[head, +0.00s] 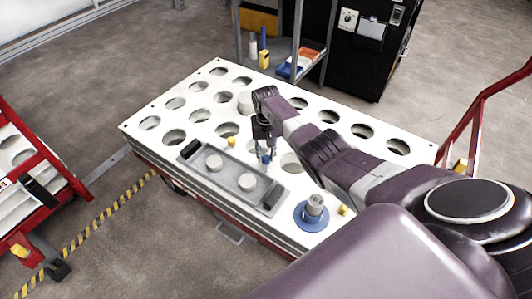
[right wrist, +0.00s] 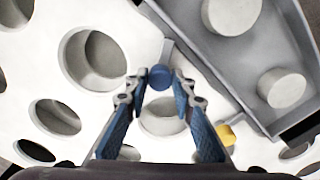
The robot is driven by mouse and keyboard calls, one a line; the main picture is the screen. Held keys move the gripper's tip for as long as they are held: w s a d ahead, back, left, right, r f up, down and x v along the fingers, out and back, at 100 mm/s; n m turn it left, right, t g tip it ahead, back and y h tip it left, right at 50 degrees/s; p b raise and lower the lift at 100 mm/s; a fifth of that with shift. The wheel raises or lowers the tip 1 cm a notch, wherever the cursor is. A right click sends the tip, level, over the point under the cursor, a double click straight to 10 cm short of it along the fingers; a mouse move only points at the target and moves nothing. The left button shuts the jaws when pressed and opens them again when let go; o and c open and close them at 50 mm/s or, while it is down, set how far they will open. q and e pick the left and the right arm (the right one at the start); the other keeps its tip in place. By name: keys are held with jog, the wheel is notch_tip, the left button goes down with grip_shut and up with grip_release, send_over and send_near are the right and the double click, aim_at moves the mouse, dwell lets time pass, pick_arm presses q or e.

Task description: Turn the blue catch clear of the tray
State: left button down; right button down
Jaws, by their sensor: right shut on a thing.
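The tray (head: 217,184) is a grey shallow rectangle with two pale round pucks and black ends, lying on the white perforated table top. The blue catch (head: 267,159) is a small blue knob at the tray's far long edge. In the right wrist view the catch (right wrist: 160,78) shows between my fingertips, with a short grey bar running from it to the tray edge (right wrist: 178,22); whether the bar overlaps the rim is hard to tell. My right gripper (head: 265,146) points down and is shut on the catch; it also shows in the wrist view (right wrist: 160,88). My left gripper is out of view.
A blue round base with a grey post (head: 312,214) stands right of the tray. The table top (head: 195,87) has several round holes. A shelf (head: 282,68) and black cabinet (head: 345,60) stand behind.

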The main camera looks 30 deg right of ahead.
jog(key=n, duration=0.2)
jog(key=shift+r+n, duration=0.1)
jog(key=shift+n, duration=0.3)
jog(key=n, duration=0.2)
jog(key=shift+n+p, duration=0.4)
jog(key=n, duration=0.4)
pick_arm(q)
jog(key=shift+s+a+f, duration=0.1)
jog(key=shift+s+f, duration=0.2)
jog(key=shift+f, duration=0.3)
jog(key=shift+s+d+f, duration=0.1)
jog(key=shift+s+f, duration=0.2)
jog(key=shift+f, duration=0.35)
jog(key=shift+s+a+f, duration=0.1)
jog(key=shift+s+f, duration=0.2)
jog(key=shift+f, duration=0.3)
pick_arm(e)
jog(key=shift+w+n, duration=0.1)
jog(key=shift+n, duration=1.1)
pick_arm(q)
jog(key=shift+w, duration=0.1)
pick_arm(e)
jog(key=c, duration=1.7)
grip_release()
